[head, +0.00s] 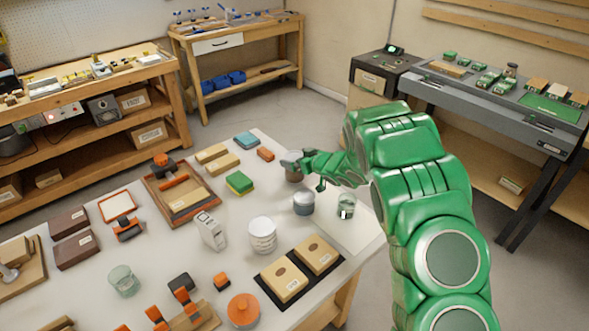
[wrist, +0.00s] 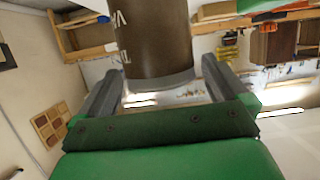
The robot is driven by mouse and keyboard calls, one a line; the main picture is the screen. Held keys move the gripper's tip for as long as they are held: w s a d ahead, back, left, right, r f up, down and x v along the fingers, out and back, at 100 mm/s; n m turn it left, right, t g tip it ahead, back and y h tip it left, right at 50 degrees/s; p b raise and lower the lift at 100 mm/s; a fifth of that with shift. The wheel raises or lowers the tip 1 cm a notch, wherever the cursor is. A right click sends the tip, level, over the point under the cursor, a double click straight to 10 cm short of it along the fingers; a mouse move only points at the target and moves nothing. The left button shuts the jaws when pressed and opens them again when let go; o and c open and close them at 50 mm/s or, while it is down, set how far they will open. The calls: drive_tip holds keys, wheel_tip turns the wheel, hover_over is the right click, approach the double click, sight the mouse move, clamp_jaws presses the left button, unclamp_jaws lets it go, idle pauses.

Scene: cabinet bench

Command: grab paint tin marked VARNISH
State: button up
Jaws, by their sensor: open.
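A brown tin (wrist: 155,40) fills the upper middle of the wrist view. My gripper (wrist: 162,68) is open, with one finger on each side of the tin and a visible gap at the left finger. In the head view the brown tin (head: 294,174) stands near the far right of the white bench, partly hidden by my gripper (head: 303,164). A grey-blue tin (head: 303,204) and a white tin (head: 262,236) stand nearer on the bench. I can read VARNISH on none of them.
A glass jar (head: 346,206) stands right of the grey-blue tin, beneath my arm. A green and yellow sponge (head: 239,183) lies to the left. Boxes on a black mat (head: 264,283) lie in front. The bench's right edge is close by.

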sight(291, 157)
drive_tip(key=shift+x, duration=1.65)
drive_tip(key=shift+s, duration=0.1)
drive_tip(key=c, duration=1.4)
drive_tip(key=shift+r, duration=0.1)
